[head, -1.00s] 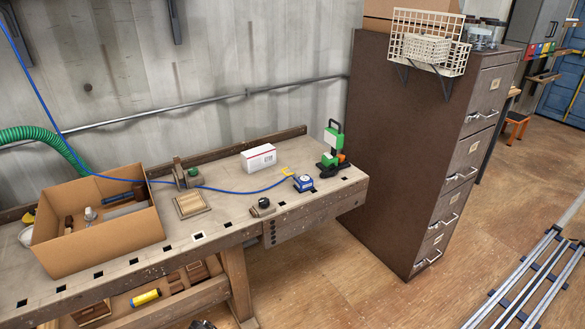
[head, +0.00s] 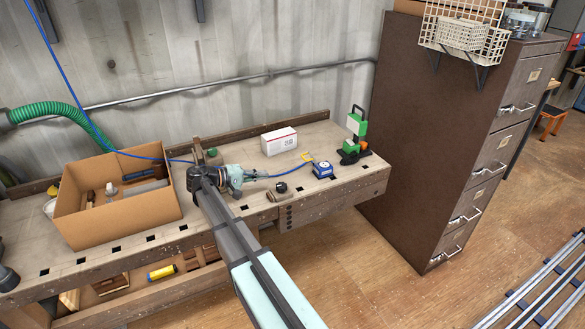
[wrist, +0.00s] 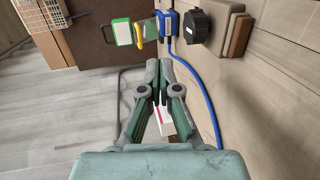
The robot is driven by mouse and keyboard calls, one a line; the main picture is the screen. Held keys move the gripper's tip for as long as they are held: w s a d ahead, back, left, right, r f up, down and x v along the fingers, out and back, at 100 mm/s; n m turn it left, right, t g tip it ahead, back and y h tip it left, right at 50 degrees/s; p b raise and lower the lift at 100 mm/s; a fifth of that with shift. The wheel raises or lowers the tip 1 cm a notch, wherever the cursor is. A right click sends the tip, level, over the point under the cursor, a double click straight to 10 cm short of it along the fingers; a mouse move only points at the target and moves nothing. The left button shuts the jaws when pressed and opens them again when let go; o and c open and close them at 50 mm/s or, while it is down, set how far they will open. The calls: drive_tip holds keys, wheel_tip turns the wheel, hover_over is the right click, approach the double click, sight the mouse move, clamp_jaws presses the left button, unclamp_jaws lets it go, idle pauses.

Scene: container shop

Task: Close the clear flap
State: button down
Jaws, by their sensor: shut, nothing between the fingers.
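The blue device (head: 322,169) sits on the bench, to the right of my gripper (head: 250,175). In the wrist view the blue device (wrist: 168,24) lies beyond the fingertips, beside a yellow-edged, see-through panel (wrist: 147,30). This panel looks like the clear flap; its hinge and angle are hard to make out. A small yellow part (head: 307,156) shows by the device in the head view. In the wrist view my gripper (wrist: 160,74) is shut and empty, its fingertips pointing toward the device and apart from it.
A white box (head: 279,141) stands behind my gripper, and a green-and-black tool (head: 355,130) stands at the bench's right end. A dark round knob (head: 277,190) lies near the front edge. A cardboard box (head: 125,215) is at left. A blue cable (wrist: 205,95) runs alongside.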

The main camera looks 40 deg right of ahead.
wheel_tip(320, 180, up, 2)
drive_tip(key=w+d+b, duration=0.1)
drive_tip(key=w, duration=0.2)
drive_tip(key=p, duration=0.3)
approach(303, 158)
drive_tip(key=x, duration=0.7)
drive_tip(key=shift+w+f+g+h, duration=0.2)
drive_tip(key=shift+f+g+h, duration=0.05)
drive_tip(key=shift+g+h, duration=0.15)
drive_tip(key=shift+d, duration=0.1)
